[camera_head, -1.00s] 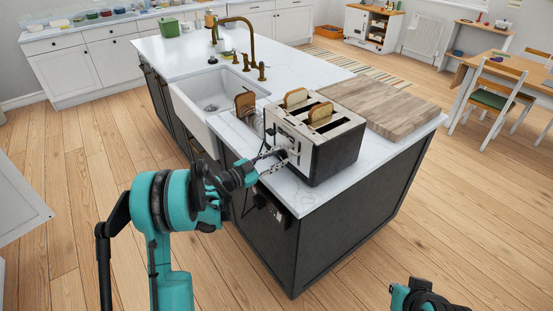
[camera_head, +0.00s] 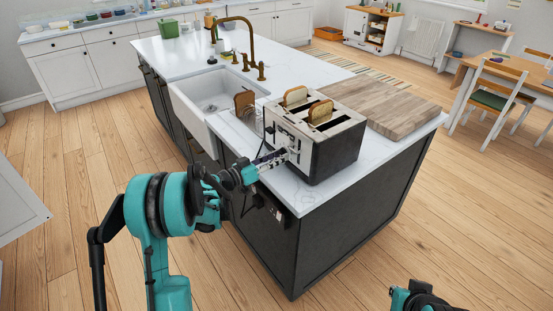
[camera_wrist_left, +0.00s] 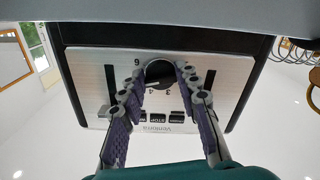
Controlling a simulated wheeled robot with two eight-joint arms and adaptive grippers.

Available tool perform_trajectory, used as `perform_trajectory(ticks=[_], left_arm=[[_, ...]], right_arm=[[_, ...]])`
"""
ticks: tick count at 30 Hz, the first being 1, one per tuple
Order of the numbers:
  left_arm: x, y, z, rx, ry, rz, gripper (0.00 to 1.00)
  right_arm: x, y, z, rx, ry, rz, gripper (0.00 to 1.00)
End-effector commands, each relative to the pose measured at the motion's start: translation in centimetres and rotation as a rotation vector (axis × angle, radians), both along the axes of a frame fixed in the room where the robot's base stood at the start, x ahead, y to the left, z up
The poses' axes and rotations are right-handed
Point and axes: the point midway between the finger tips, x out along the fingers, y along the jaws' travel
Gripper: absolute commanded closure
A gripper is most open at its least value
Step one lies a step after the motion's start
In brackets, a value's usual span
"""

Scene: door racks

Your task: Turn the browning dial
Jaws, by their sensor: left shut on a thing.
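The toaster (camera_head: 337,155), silver and black, stands on the island's white counter with toast in its slots. Its front panel fills the left wrist view, upside down, with the black browning dial (camera_wrist_left: 159,74) among printed numbers. My left gripper (camera_head: 286,156) reaches the toaster's front; in the left wrist view its two fingers (camera_wrist_left: 160,78) lie on either side of the dial, shut on it. The dial is hidden by the gripper in the head view. My right arm shows at the bottom right of the head view, but its fingertips cannot be made out.
A toast rack (camera_head: 246,108) with bread stands left of the toaster, next to the sink (camera_head: 207,93). A wooden board (camera_head: 388,108) lies behind the toaster to the right. The counter's front edge runs below my left gripper.

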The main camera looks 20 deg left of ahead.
Motion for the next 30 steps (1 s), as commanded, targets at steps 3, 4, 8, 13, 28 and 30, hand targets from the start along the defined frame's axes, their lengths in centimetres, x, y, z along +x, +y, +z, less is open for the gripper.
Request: perform_trajectory(ticks=[3,4,8,13,28,30], left_arm=[[0.01,-0.01,-0.01,-0.042,0.033,0.0,0.97],[0.0,-0.01,0.0,-0.05,0.039,0.0,0.97],[0.0,-0.02,0.01,-0.078,0.061,0.0,0.97],[0.0,-0.01,0.03,-0.095,0.073,0.001,0.97],[0.0,0.0,0.04,-0.097,0.075,0.001,0.47],[-0.01,-0.01,0.03,-0.097,0.075,0.001,0.47]], right_arm=[[0.0,0.0,-0.14,0.0,0.0,0.0,1.0],[0.0,0.0,-0.16,0.0,0.0,0.0,1.0],[0.0,0.0,-0.21,0.0,0.0,0.0,1.0],[0.0,0.0,-0.24,0.0,0.0,0.0,1.0],[0.0,0.0,-0.24,0.0,0.0,0.0,1.0],[0.0,0.0,-0.24,0.0,0.0,0.0,1.0]])
